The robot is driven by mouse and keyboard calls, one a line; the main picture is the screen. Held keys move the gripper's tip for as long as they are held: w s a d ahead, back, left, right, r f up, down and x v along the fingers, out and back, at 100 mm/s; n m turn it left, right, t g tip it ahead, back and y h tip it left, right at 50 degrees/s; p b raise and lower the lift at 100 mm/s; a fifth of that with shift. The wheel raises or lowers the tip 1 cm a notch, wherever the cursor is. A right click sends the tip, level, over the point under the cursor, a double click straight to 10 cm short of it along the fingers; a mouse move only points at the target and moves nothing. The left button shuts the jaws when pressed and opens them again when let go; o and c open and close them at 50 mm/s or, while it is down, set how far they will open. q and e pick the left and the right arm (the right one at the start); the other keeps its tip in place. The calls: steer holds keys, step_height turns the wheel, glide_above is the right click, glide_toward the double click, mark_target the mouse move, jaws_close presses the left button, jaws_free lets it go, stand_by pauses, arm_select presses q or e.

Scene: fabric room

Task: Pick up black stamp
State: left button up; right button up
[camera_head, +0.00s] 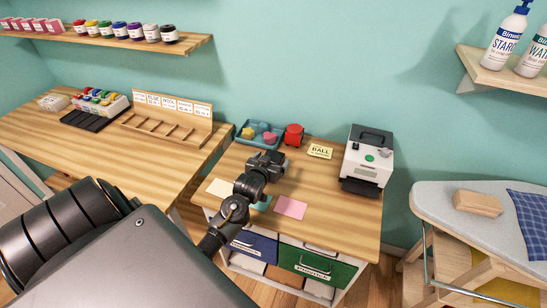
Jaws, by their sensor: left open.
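My left gripper (268,158) is over the right-hand wooden desk (345,215), in front of a blue-green tray (245,138) and a red object (293,135). It is open. I cannot pick out a black stamp for certain. The gripper is itself dark and covers part of the desk, so a black thing there is hard to tell apart from it. My right gripper is not in view.
A white machine (367,165) with a black top handle stands at the desk's right. A yellow card (320,151) lies left of it. A pink sheet (291,207) lies near the front. A wooden rack (165,125) stands on the left table. An ironing board (447,198) is at right.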

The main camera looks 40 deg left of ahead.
mark_target(275, 153)
arm_select(q)
steer(key=shift+w+a, duration=0.1)
steer(key=x, duration=0.2)
steer(key=p+x, duration=0.1)
steer(key=x, duration=0.2)
steer(key=shift+f, duration=0.2)
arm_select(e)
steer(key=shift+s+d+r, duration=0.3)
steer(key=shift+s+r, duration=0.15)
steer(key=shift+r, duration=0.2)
arm_select(q)
steer(key=shift+s, duration=0.2)
steer(key=c, duration=1.1)
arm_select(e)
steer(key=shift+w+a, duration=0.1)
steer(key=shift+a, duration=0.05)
arm_select(q)
steer(key=shift+r, duration=0.1)
